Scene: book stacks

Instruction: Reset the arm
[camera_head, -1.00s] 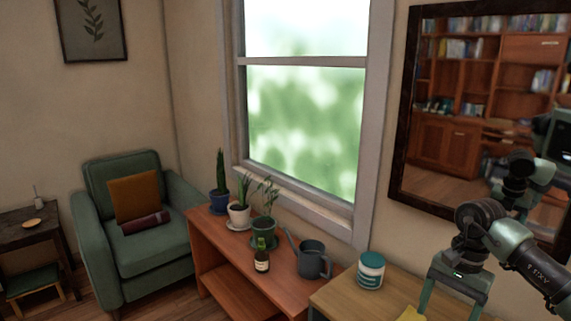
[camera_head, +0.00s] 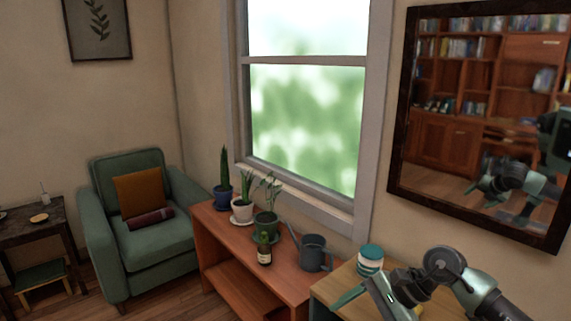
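My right arm comes in from the lower right. Its gripper (camera_head: 362,306) is low over the wooden desk (camera_head: 326,292), beside the jar. One teal finger reaches left from the pale palm; the other end of the palm is cut off by the bottom edge. The fingers look spread, with nothing seen between them. The white and teal jar (camera_head: 370,261) stands on the desk just behind the gripper, its lower part partly covered. My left gripper is not in view.
The orange-brown bench (camera_head: 215,222) holds a watering can (camera_head: 314,253), a dark bottle (camera_head: 264,250) and potted plants (camera_head: 242,208). A framed mirror (camera_head: 484,120) hangs close behind my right arm. A green armchair (camera_head: 147,250) stands at left.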

